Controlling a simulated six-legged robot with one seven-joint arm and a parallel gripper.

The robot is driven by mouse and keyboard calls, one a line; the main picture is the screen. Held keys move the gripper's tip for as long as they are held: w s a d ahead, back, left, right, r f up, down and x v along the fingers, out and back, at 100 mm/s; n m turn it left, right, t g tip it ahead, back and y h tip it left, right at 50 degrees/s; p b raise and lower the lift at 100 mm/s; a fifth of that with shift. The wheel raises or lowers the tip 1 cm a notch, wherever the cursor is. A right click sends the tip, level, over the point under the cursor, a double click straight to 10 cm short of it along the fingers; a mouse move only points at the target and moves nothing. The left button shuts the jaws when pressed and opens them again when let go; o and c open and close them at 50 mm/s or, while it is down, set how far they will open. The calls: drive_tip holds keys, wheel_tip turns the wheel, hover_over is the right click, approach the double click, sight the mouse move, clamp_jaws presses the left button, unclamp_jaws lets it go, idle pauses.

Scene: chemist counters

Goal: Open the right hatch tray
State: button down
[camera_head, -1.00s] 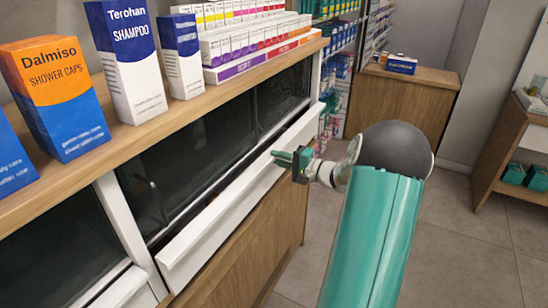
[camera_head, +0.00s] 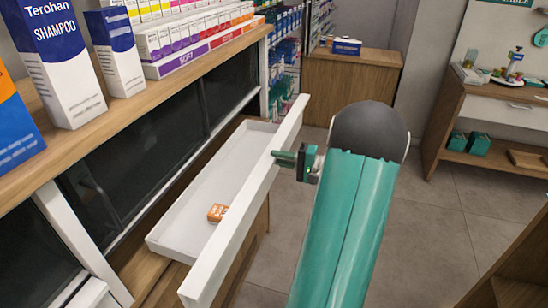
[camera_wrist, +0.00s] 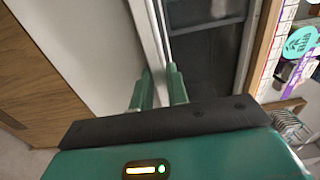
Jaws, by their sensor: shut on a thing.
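The right hatch tray (camera_head: 197,207) is a white tray pulled out from the counter below the dark glass. Its long white front panel (camera_head: 237,235) stands away from the counter. A small orange box (camera_head: 217,213) lies inside the tray. My gripper (camera_head: 285,158) is shut on the upper edge of the front panel, toward its far end. In the wrist view, the two green fingers (camera_wrist: 160,90) sit on either side of the white panel edge (camera_wrist: 153,40). The exact contact is partly hidden.
Boxes, including a Terohan shampoo box (camera_head: 55,60), stand on the wooden counter top (camera_head: 120,110) above the tray. A wooden cabinet (camera_head: 350,90) stands behind, and a shelf unit (camera_head: 480,110) at right. Grey floor (camera_head: 420,220) is open between them.

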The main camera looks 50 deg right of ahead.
drive_tip(key=c, duration=1.4)
unclamp_jaws()
drive_tip(key=shift+o, duration=0.2)
drive_tip(key=v, duration=1.4)
